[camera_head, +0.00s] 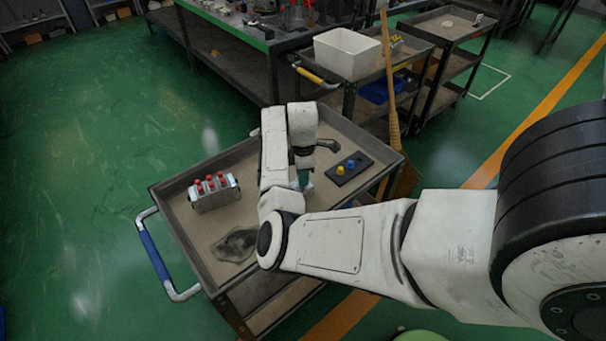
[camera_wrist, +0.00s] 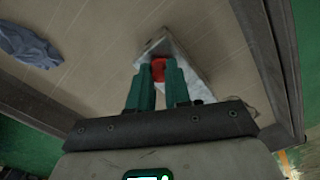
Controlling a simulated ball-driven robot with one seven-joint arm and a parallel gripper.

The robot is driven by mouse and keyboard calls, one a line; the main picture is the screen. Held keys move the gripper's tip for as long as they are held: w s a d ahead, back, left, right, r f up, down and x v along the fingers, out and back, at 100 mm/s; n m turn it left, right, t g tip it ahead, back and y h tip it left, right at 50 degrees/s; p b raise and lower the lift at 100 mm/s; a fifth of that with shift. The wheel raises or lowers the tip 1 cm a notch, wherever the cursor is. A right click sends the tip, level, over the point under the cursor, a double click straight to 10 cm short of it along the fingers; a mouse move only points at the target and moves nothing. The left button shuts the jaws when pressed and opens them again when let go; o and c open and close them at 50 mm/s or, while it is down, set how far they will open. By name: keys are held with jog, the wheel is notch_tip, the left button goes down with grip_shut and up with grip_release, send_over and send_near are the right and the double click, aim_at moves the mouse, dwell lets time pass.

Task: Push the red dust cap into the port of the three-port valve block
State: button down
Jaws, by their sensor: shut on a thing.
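My gripper (camera_wrist: 160,70) has two teal fingers, shut on the red dust cap (camera_wrist: 158,69) at their tips in the wrist view. A pale metal block (camera_wrist: 192,74), apparently the three-port valve block, lies right beyond the fingertips. The cap overlaps its face; I cannot tell whether it is seated in a port, and the fingers hide the ports. In the head view my gripper (camera_head: 303,178) is low over the cart tray, and my arm hides the cap and most of that block.
The cart tray (camera_head: 185,235) holds another metal block (camera_head: 216,198) with several red caps at left. A dark crumpled cloth (camera_head: 235,244) lies at the front. A wooden handle (camera_head: 388,90) stands behind the cart.

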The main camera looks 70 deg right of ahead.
jog(key=shift+f, duration=0.35)
jog(key=c, duration=1)
grip_release()
notch_tip(320, 180, up, 11)
jog(key=shift+f, duration=0.1)
jog(key=s+a+f+m, duration=0.2)
jog(key=s+a+f, duration=0.1)
jog(key=a, duration=0.7)
jog(key=s+a+f+m, duration=0.2)
jog(key=s+a+f, duration=0.1)
jog(key=a, duration=0.8)
jog(key=s+a+f+m+t, duration=0.1)
jog(key=s+a+f, duration=0.3)
jog(key=a, duration=0.7)
jog(key=shift+s+m, duration=0.7)
jog(key=shift+s, duration=0.15)
